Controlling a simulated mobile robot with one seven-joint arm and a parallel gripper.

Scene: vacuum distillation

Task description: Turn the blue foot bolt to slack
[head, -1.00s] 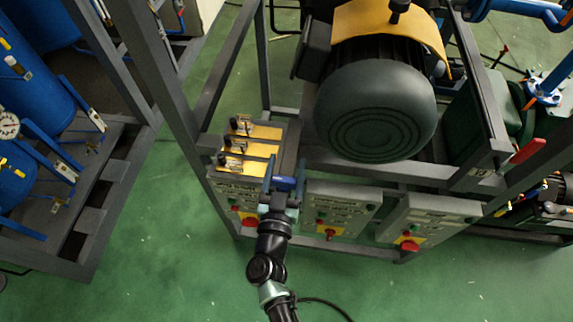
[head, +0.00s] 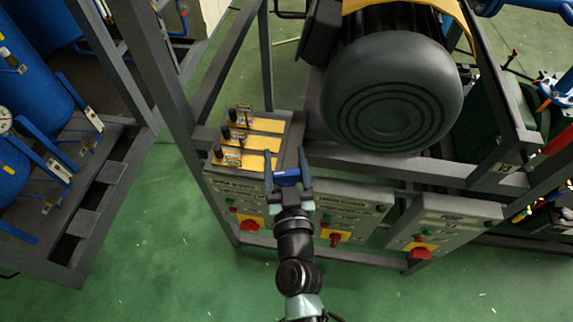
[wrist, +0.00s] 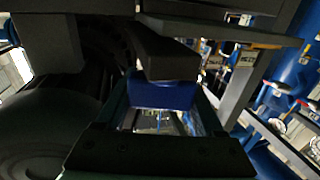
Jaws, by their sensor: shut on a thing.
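The blue foot bolt (head: 287,179) shows as a short blue piece between the fingers of my gripper (head: 286,168), at the frame just below the big motor. My gripper is shut on it, with one finger on each side. In the wrist view the bolt is a dark blue block (wrist: 162,94) between the two fingers, under a dark frame bar. Its thread and lower end are hidden, and I cannot tell how tight it is.
The dark motor (head: 391,92) sits on the grey frame to the upper right. Control panels with red knobs (head: 336,239) hang beside and below my gripper. Yellow-plated switches (head: 247,140) stand to the left. Blue tanks (head: 35,85) are at the far left. Green floor is free in front.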

